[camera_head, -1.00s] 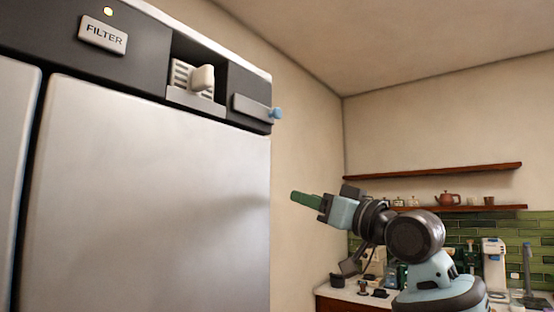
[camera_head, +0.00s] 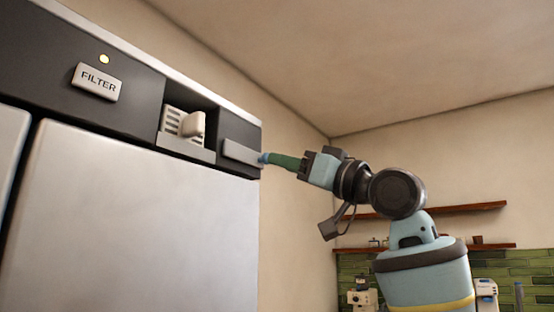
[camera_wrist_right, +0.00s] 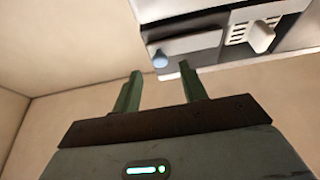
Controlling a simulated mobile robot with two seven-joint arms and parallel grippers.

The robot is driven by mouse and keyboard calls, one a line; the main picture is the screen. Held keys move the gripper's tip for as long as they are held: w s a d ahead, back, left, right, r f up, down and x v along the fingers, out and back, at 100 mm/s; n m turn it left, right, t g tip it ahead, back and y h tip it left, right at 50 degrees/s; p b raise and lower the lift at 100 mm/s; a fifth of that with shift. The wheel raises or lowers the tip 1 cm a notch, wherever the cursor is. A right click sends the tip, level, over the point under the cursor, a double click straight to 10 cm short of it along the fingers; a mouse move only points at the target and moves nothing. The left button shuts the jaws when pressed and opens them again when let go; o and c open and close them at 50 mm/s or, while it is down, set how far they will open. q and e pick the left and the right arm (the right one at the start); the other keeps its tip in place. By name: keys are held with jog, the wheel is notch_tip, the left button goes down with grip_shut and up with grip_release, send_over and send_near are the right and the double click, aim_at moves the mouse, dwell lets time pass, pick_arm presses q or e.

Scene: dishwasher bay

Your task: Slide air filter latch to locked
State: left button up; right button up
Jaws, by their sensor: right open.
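The latch is a grey sliding bar (camera_head: 240,152) at the right end of the dark top panel, with a small blue knob (camera_head: 264,158) on its right end. The air filter (camera_head: 182,124), white and slotted with a pale handle, sits in a recess left of the bar. My right gripper (camera_head: 272,160) has its green fingertips at the knob. In the right wrist view, the open fingers (camera_wrist_right: 160,72) stand on either side of the blue knob (camera_wrist_right: 160,60), which appears just beyond the tips; contact cannot be told. My left gripper is not in view.
A FILTER label (camera_head: 97,82) and a lit yellow lamp (camera_head: 104,59) are on the panel's left. Pale cabinet doors (camera_head: 130,220) lie below. Wooden shelves (camera_head: 440,211) and green tiles are at the back right. The space right of the panel is clear apart from my arm.

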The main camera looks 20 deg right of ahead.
aim_at(250, 154)
jog(key=shift+x, duration=1.75)
grip_shut()
